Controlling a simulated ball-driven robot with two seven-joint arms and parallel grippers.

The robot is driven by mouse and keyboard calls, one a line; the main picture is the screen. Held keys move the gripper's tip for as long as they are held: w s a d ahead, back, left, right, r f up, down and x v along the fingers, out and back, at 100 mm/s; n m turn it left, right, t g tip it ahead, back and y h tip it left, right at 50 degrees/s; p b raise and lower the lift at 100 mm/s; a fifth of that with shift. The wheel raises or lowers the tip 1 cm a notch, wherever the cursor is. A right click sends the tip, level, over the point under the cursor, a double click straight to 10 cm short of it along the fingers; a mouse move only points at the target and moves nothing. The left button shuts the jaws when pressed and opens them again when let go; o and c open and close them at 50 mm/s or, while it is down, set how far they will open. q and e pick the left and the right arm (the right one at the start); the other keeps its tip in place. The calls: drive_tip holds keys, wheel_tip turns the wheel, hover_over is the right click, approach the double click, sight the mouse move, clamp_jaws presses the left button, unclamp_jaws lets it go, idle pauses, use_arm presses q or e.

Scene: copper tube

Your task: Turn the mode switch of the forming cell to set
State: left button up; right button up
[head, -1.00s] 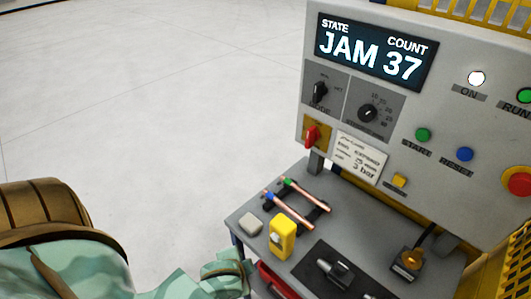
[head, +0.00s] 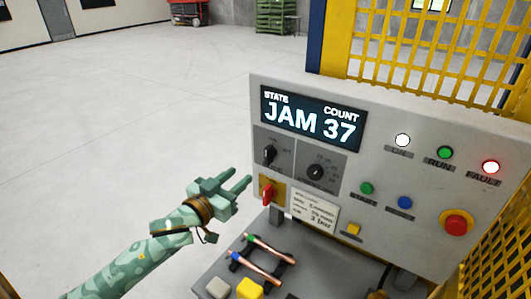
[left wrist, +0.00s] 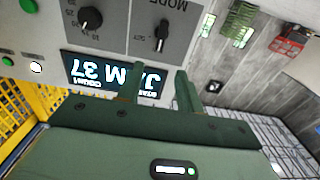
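The mode switch (head: 269,154) is a black knob on a dark plate at the upper left of the grey panel, under the display. Its handle stands roughly upright, and the SET mark lies to its right. In the left wrist view the picture is turned over, and the mode switch (left wrist: 162,35) shows just beyond the fingertips, between their lines. My left gripper (head: 243,179) is left of the panel, apart from the switch. In the left wrist view its two fingers (left wrist: 159,72) are spread with nothing between them. My right gripper is not in view.
The display (head: 312,119) reads JAM 37, and the FAULT lamp (head: 491,167) glows red. A second dial (head: 315,172) sits right of the switch, and a red handle (head: 267,194) below it. Copper tubes (head: 262,267) lie on the bench below. Floor left of the panel is free.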

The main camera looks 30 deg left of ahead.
sight(266, 153)
use_arm(q)
drive_tip(key=w, duration=0.4)
drive_tip(key=w+d, duration=0.1)
drive_tip(key=w, duration=0.3)
drive_tip(key=w+p, duration=0.1)
drive_tip(key=w, duration=0.4)
drive_tip(key=shift+d+f, duration=0.1)
drive_tip(key=shift+d, duration=0.3)
clamp_jaws()
